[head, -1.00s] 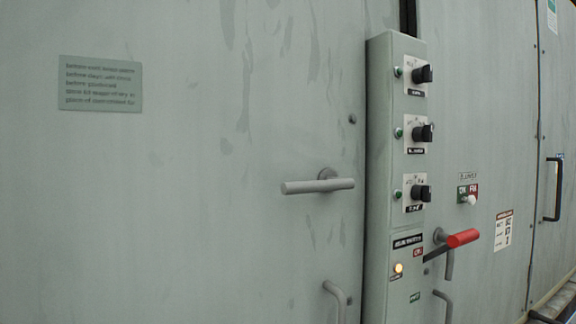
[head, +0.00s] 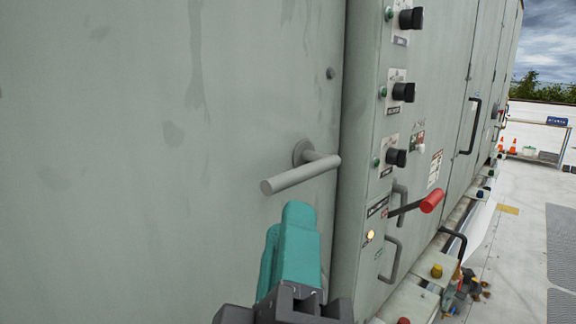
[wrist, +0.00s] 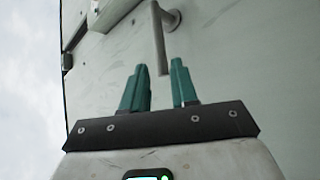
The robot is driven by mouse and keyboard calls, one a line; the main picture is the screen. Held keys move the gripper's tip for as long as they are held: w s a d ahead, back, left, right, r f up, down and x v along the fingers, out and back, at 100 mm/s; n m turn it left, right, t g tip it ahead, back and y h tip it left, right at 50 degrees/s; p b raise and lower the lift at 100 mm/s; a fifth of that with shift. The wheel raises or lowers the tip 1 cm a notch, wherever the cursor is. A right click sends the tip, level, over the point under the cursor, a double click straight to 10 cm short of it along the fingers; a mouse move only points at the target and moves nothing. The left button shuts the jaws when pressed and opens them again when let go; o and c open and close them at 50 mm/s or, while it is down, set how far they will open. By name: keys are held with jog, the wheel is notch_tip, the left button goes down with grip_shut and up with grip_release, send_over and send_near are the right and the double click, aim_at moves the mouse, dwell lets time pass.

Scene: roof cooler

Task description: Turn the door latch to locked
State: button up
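The door latch is a grey bar handle (head: 300,174) on a round mount, on the large grey-green door (head: 130,130). Its bar lies roughly level, reaching from the mount toward the left. My gripper (head: 287,217) has teal fingers and is just below the bar in the head view.
A control column with black knobs (head: 403,92) stands right of the latch. A red-handled lever (head: 432,200) and a grey pull handle (head: 391,260) are further right. Pipes and yellow-capped fittings (head: 437,271) line the base. Open roof floor (head: 510,255) lies at right.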

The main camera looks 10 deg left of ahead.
aim_at(294, 177)
jog(key=p+x, duration=0.2)
jog(key=x, duration=0.6)
jog(key=shift+w, duration=0.2)
jog(key=shift+c, duration=0.2)
grip_shut()
